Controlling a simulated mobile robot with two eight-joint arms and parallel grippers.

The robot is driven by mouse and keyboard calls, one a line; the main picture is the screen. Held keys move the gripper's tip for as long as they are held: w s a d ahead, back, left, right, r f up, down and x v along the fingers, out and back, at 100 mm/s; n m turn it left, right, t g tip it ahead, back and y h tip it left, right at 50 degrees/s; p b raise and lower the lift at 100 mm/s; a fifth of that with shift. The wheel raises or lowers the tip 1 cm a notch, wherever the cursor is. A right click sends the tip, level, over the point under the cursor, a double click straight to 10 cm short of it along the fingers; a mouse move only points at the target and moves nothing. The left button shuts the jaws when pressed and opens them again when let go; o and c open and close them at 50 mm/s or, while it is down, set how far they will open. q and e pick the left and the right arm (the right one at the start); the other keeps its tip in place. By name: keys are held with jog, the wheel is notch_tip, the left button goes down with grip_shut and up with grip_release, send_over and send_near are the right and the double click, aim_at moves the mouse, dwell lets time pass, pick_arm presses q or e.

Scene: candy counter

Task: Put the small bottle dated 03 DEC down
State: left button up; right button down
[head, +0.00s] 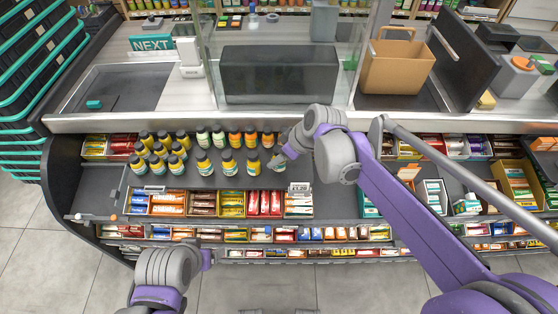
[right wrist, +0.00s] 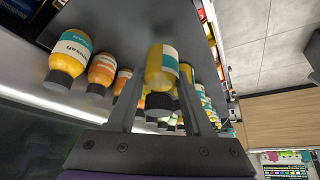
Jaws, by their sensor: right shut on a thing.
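My right gripper (head: 287,152) is at the right end of the bottle rows on the counter's upper shelf. It is shut on a small yellow bottle (head: 277,164) with a dark cap and a white and teal label. In the right wrist view the held bottle (right wrist: 161,66) is between the fingers of my right gripper (right wrist: 164,88). No date is readable on it, and I cannot tell whether its base touches the shelf. My left gripper (head: 206,258) is low in front of the counter, away from the bottles; its jaws cannot be made out.
Several similar bottles (head: 228,162) stand in rows left of the held one, with another group (head: 158,160) further left. Bare dark shelf (head: 335,203) lies to the right. The checkout counter edge (head: 180,122) overhangs behind.

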jog(key=shift+f, duration=0.9)
jog(key=shift+f, duration=0.1)
jog(key=shift+c, duration=1.5)
grip_release()
jog(key=p+v, duration=0.1)
jog(key=v, duration=1.1)
